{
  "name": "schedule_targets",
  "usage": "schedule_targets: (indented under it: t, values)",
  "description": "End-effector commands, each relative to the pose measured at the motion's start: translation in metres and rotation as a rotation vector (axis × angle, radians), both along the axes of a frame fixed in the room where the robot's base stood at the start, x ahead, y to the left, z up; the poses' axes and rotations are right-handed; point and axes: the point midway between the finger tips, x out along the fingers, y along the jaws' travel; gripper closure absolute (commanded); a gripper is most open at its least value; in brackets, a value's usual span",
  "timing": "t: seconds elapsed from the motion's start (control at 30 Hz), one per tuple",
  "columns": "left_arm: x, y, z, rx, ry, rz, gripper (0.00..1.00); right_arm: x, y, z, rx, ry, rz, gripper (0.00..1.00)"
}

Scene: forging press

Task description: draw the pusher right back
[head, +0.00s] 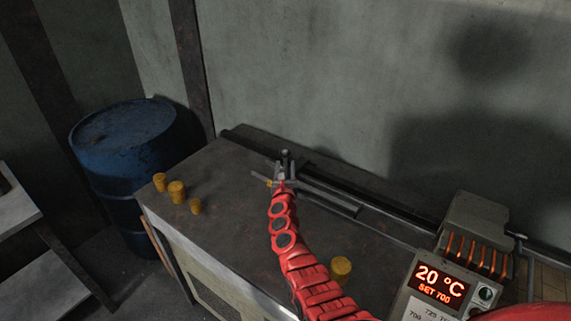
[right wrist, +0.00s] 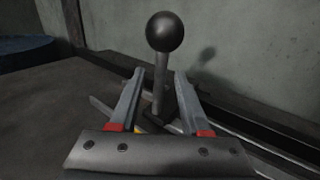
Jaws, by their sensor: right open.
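The pusher's handle (right wrist: 164,32) is an upright post with a dark ball on top. It stands between the two spread fingers of my right gripper (right wrist: 158,98) in the right wrist view. My right gripper is open and I see no clear contact with the post. In the head view my right gripper (head: 284,172) is at the pusher's rail (head: 335,196), near its left end, and the fingers and handle overlap there. The rail runs along the back of the bench toward the heater (head: 474,225) at the right. My left gripper is not in view.
Several yellow-brown billets (head: 177,192) stand at the bench's left end, and another billet (head: 341,267) stands beside my right arm. A control box (head: 437,287) reads 20 °C, set 700. A blue drum (head: 125,150) stands left of the bench (head: 235,215), against the wall.

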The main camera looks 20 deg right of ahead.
Motion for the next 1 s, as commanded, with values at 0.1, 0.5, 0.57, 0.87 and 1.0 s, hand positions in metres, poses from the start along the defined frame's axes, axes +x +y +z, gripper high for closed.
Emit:
schedule_targets:
  t: [0.1,0.5,0.57,0.87,1.0]
  values:
    - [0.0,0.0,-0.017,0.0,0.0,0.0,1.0,0.016,-0.005,-0.003,0.0,-0.001,-0.001,0.53]
    - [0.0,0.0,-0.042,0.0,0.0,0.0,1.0,0.041,-0.013,-0.002,0.001,0.001,0.0,0.53]
    - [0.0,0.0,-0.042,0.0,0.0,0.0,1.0,0.042,-0.014,-0.001,0.001,0.001,0.0,0.53]
    - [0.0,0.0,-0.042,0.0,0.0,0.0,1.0,0.042,-0.014,0.0,0.001,0.001,0.0,0.6]
    - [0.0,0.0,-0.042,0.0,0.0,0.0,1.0,0.042,-0.014,0.0,0.001,0.001,0.0,0.85]
